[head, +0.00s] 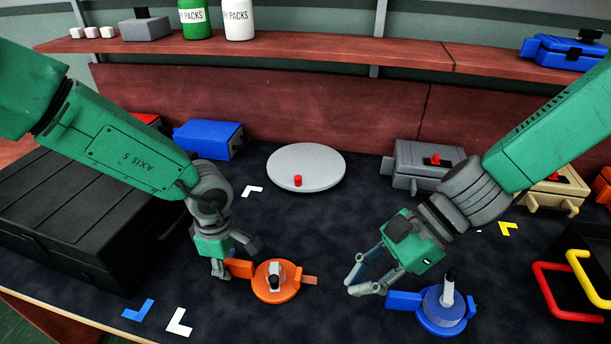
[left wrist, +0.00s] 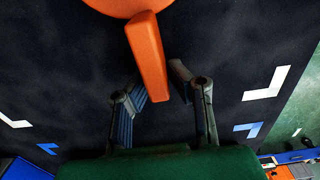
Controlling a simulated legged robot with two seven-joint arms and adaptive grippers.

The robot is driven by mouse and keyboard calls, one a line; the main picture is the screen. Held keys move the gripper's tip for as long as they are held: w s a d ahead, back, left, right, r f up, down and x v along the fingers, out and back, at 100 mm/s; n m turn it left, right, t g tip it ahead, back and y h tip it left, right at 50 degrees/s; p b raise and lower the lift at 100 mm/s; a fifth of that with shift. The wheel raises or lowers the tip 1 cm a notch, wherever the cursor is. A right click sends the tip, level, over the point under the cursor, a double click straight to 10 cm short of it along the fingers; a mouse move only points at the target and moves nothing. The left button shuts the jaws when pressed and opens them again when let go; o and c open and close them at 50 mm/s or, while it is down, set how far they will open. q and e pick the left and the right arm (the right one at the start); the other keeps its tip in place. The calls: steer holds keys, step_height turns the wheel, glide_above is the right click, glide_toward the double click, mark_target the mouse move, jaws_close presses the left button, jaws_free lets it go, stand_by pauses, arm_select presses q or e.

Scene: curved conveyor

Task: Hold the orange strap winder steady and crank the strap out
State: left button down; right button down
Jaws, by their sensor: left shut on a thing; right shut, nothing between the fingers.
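The orange strap winder (head: 264,292) lies on the dark mat, with a crank with a dark knob on top. A short orange strap end (head: 310,280) sticks out on its right. Its orange handle (left wrist: 147,50) points left in the head view. My left gripper (head: 238,261) is shut on this handle; in the left wrist view its fingers (left wrist: 158,88) lie on both sides of it. My right gripper (head: 357,288) is shut and empty, to the right of the strap end and apart from it.
A blue winder (head: 440,322) lies just right of my right gripper. A grey round disc (head: 305,168) with a red knob is behind. A black case (head: 70,225) stands left, a grey box (head: 415,175) back right, red (head: 560,312) and yellow handles at far right.

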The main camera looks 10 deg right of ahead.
arm_select(q)
steer(key=c, duration=1.4)
jaws_free()
